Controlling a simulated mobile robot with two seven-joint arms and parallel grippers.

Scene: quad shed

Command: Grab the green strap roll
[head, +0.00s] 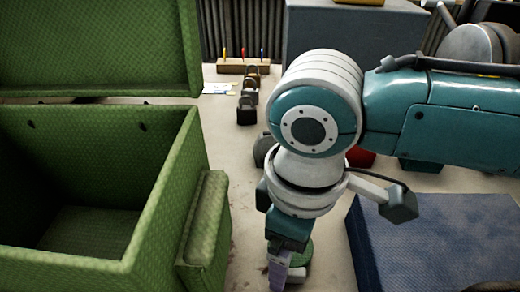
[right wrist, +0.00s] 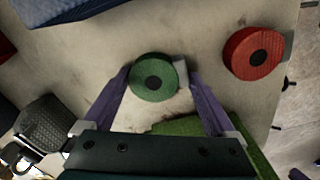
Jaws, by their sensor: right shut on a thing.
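The green strap roll (right wrist: 153,77) lies between the two purple fingers of my right gripper (right wrist: 158,80) in the right wrist view, with its dark centre and a pale end piece at its right side. My right gripper is shut on it. In the head view the roll (head: 303,253) shows only in part behind the fingers of my right gripper (head: 283,274), low over the table. My left gripper is in neither view.
A red roll (right wrist: 258,52) lies close to the right of the green one in the right wrist view. A large open green case (head: 160,215) stands at left and a blue box (head: 430,235) at right. Small tools and a peg block (head: 243,66) are at the back.

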